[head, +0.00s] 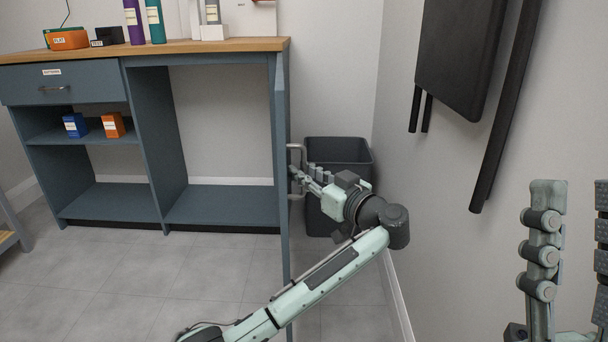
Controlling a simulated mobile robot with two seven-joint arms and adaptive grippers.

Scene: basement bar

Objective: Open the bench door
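The blue-grey bench (155,140) stands at the left with a wooden top. Its door (281,200) stands swung out towards me and shows nearly edge-on at the bench's right end. The compartment behind it is open to view and empty. A pale bar handle (297,150) is on the door's right-hand face. My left gripper (297,176) points left, with its fingertips at the handle. The fingers overlap in view, so their grip is unclear. My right gripper (572,245) is upright at the lower right, with its fingers apart and nothing between them.
A dark bin (340,150) stands behind my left gripper, against the wall. Dark folded furniture (460,60) hangs on the right wall. The bench has a drawer (60,88), a shelf with small boxes (75,125), and bottles (155,20) on top. The floor in front is clear.

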